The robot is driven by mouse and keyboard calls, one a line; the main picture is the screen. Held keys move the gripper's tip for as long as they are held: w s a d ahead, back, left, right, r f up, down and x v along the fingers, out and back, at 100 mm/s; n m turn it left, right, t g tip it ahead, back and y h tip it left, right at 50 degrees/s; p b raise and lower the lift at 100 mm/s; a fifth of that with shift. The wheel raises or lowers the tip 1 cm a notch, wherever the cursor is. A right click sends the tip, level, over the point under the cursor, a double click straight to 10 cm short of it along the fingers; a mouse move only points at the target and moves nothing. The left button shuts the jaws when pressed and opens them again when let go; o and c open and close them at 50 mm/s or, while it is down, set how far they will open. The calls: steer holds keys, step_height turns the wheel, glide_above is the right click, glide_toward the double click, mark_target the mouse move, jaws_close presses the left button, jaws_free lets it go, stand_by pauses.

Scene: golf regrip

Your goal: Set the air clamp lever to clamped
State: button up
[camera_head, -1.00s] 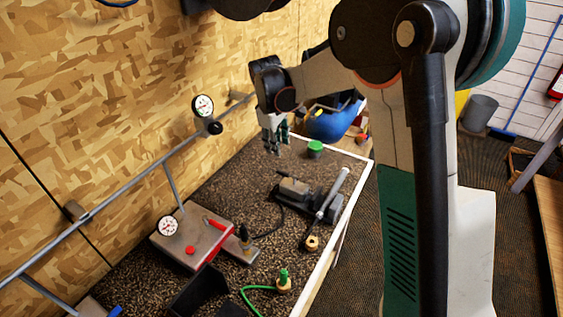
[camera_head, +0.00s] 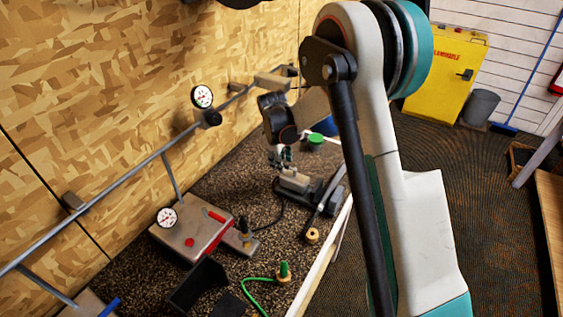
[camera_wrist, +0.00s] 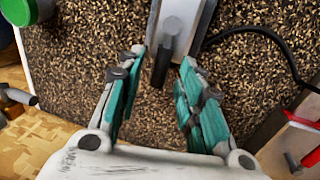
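The bench clamp (camera_head: 328,194) is a grey and dark device at the middle of the bench. In the wrist view, its grey metal body (camera_wrist: 180,22) is at the top centre. A dark bar that looks like the clamp lever (camera_wrist: 162,68) points from it toward my gripper. My gripper (camera_head: 281,160) is just above the near-wall end of the clamp. In the wrist view my gripper (camera_wrist: 163,57) is open, with the dark bar's end between its two teal fingers. A clear gap shows on both sides. Whether the fingers are level with the bar, I cannot tell.
A grey box (camera_head: 190,232) with a red handle and a gauge (camera_head: 166,218) stands left of the clamp. A green round container (camera_head: 315,138) is beyond it. A black cable (camera_wrist: 285,50) loops beside the clamp. A black tray (camera_head: 197,285) and green hose (camera_head: 258,300) lie in front.

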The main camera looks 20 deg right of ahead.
steer(key=shift+f, duration=0.25)
jaws_close()
